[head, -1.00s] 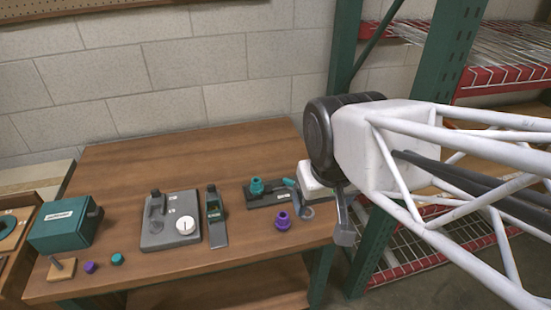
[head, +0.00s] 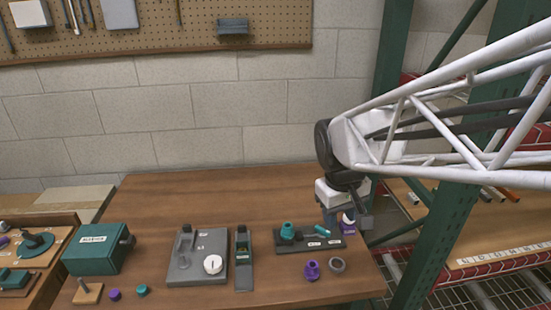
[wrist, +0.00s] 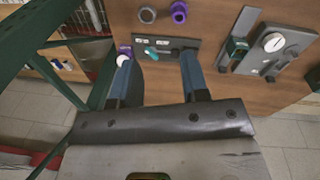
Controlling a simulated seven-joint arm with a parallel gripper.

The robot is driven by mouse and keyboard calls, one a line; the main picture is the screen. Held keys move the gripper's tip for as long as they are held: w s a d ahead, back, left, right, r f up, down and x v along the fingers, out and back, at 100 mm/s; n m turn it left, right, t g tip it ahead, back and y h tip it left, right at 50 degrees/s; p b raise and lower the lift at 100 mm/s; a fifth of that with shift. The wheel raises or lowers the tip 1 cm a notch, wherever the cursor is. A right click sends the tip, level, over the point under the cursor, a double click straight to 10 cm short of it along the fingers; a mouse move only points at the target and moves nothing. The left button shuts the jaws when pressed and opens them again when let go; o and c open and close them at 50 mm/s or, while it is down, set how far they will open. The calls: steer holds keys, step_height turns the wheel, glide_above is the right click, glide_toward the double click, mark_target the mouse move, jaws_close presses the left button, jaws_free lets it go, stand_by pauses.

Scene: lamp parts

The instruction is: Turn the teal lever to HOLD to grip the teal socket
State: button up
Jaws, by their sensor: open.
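The teal socket (head: 287,230) stands upright on a dark base plate (head: 300,245) near the right side of the table. The teal lever (head: 322,230) lies on the same plate, to the socket's right, beside a white label. The lever also shows in the wrist view (wrist: 152,51), between two white labels too small to read. My gripper (wrist: 156,62) is open and empty. Its two blue-grey fingers point towards the plate, with the lever seen between them. The right finger seems to hide the socket in the wrist view. I see no contact with the lever.
A purple part with a white top (head: 348,220) stands beside the plate's right end, close to my gripper. A purple socket (head: 311,269) and a grey ring (head: 337,264) lie in front. A grey fixture (head: 198,262) and a teal box (head: 99,249) stand left. The table's back is clear.

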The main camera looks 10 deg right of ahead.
steer(key=w+d+f+n+g+h, duration=0.1)
steer(key=w+f+n, duration=0.1)
steer(key=w+f, duration=0.35)
steer(key=w+f+n+g, duration=0.1)
steer(key=w+f, duration=0.1)
steer(key=w, duration=0.6)
steer(key=n+g+h, duration=0.1)
steer(key=n+g, duration=0.1)
steer(key=n, duration=0.1)
glide_toward(322, 229)
steer(key=f, duration=0.1)
steer(key=shift+s+d+f, duration=0.15)
steer(key=shift+s+d, duration=0.1)
steer(key=shift+f, duration=0.15)
steer(key=shift+x, duration=3.75)
jaws_close()
